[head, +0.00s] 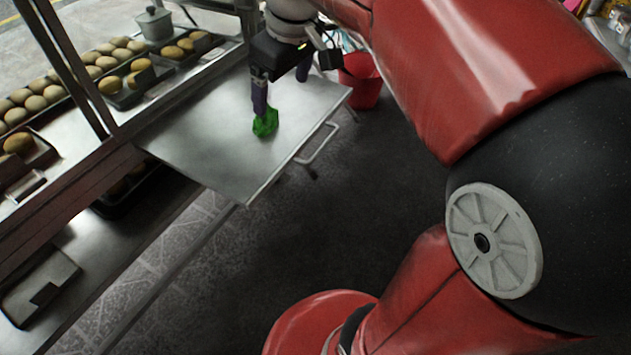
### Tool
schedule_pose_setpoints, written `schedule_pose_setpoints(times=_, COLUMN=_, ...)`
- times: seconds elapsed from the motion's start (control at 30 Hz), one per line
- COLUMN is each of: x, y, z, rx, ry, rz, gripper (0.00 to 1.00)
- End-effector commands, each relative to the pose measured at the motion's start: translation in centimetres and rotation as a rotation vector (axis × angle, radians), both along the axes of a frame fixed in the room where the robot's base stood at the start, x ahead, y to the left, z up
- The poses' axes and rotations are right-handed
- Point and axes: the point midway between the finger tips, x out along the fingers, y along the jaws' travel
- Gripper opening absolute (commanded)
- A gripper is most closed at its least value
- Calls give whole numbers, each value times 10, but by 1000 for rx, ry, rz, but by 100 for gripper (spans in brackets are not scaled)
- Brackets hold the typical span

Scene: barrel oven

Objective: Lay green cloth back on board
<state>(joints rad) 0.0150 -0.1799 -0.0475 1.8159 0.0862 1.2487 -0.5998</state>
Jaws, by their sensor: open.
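The green cloth (264,126) is a small crumpled bundle on or just above the grey metal board (225,160). My gripper (262,106) points down right at the cloth, with its purple fingers at the cloth's top. The fingers are open, though the gap between them is hard to see from here. Whether they touch the cloth cannot be told. The board is a flat sheet sticking out from the shelving, with a handle (318,146) at its right edge.
Trays of buns (38,98) and a grey lidded pot (154,22) stand on the shelf at the left. A red bucket (362,82) is on the floor behind the board. Most of the board's surface around the cloth is clear.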

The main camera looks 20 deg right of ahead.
Motion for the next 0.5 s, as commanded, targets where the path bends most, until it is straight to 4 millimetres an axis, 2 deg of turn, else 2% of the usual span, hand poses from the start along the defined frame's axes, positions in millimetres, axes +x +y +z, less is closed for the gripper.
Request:
schedule_pose_setpoints(times=0.03, x=-29, y=3, z=-7, rx=10, ry=-30, rz=-68, gripper=87)
schedule_pose_setpoints(times=0.2, x=-99, y=7, z=-46, rx=57, ry=-122, rz=-299, gripper=87)
schedule_pose_setpoints(times=0.33, x=-133, y=8, z=-76, rx=93, ry=-174, rz=-419, gripper=87)
schedule_pose_setpoints(times=0.5, x=-152, y=8, z=-96, rx=118, ry=-205, rz=-494, gripper=87)
